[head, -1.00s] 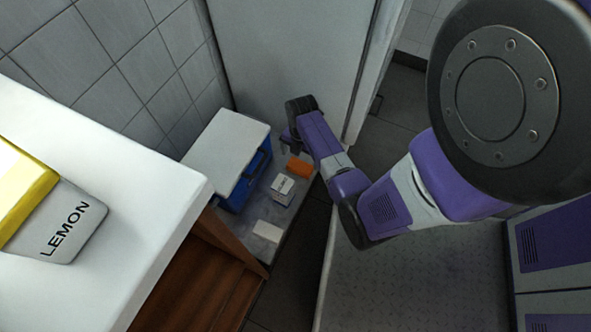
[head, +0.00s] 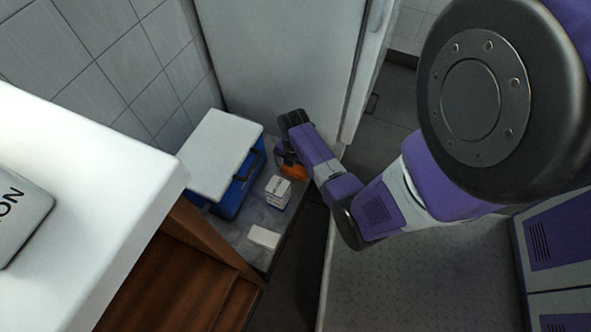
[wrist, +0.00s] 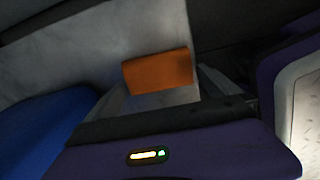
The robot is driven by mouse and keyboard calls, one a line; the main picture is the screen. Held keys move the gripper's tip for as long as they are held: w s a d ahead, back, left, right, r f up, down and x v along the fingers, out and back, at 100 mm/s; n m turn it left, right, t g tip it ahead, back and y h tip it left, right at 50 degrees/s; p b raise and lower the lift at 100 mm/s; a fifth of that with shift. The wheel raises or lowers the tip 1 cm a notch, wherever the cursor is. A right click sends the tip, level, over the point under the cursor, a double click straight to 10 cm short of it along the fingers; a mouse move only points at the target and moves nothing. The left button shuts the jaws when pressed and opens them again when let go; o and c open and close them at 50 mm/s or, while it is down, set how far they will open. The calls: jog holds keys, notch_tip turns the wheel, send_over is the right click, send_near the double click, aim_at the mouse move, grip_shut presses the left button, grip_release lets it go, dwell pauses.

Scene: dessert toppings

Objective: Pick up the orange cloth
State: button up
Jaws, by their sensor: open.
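The orange cloth (wrist: 158,72) looks like a small folded block lying on a pale grey surface, near the middle of the wrist view. In the head view the orange cloth (head: 293,170) is partly hidden by my gripper. My gripper (head: 284,155) hangs over the cloth's far left side. In the wrist view my gripper (wrist: 160,92) is open, with its fingers pointing at the cloth and one showing on each side of it. I cannot tell whether they touch it.
A blue box with a white lid (head: 220,150) stands left of the cloth. A white carton (head: 277,192) and a flat white box (head: 264,238) lie nearer. A white door (head: 285,60) is behind. A white counter (head: 90,150) with a brown wooden side is at left.

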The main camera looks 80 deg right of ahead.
aim_at(294, 170)
jog(key=c, duration=1.2)
jog(key=shift+r, duration=0.1)
notch_tip(294, 170, up, 20)
jog(key=p, duration=1)
